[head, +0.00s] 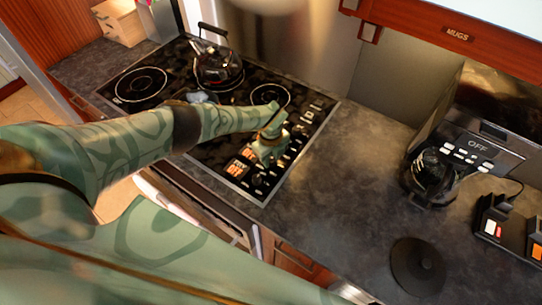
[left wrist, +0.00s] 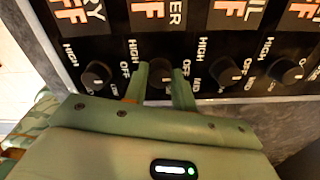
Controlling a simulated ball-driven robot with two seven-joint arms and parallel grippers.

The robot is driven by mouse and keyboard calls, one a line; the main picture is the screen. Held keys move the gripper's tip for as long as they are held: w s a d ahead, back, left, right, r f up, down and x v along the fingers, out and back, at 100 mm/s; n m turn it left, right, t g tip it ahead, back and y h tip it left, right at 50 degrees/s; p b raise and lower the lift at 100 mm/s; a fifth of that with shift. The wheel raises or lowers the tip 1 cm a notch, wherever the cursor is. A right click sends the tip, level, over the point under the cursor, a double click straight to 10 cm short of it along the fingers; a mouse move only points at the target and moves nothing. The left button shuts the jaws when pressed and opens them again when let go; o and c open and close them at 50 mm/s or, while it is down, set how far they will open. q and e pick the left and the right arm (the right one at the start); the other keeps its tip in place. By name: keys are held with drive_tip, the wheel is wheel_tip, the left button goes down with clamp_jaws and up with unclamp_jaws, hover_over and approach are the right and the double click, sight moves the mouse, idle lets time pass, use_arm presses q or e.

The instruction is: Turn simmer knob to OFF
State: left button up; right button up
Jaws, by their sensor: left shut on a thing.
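The stove's control panel carries a row of round black knobs. The simmer knob (left wrist: 160,84), below a label ending in "ER", sits between the two green fingertips of my left gripper (left wrist: 160,74) in the left wrist view. The gripper is shut on it, with a finger on either side. HIGH, OFF and MID marks surround the knob; the fingers partly cover it, so its pointer direction is unclear. Orange display letters (left wrist: 148,10) above it are cut off at the top. In the head view my left gripper (head: 268,145) covers this knob on the stove (head: 228,165). My right gripper is not in view.
Neighbouring knobs stand close on the left (left wrist: 97,76) and right (left wrist: 227,72). A dark kettle (head: 217,68) stands on the back of the stove. A coffee maker (head: 432,178) and a round black lid (head: 418,266) are on the right counter. The counter between is clear.

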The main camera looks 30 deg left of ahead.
sight(271, 158)
use_arm(q)
drive_tip(key=shift+w+r, duration=0.15)
idle(0.3)
drive_tip(key=o, duration=1)
wheel_tip(271, 158, up, 7)
drive_tip(key=p, duration=0.3)
drive_tip(key=shift+a, duration=0.1)
wheel_tip(271, 158, up, 9)
drive_tip(key=shift+r+p, duration=0.1)
drive_tip(key=shift+p, duration=0.35)
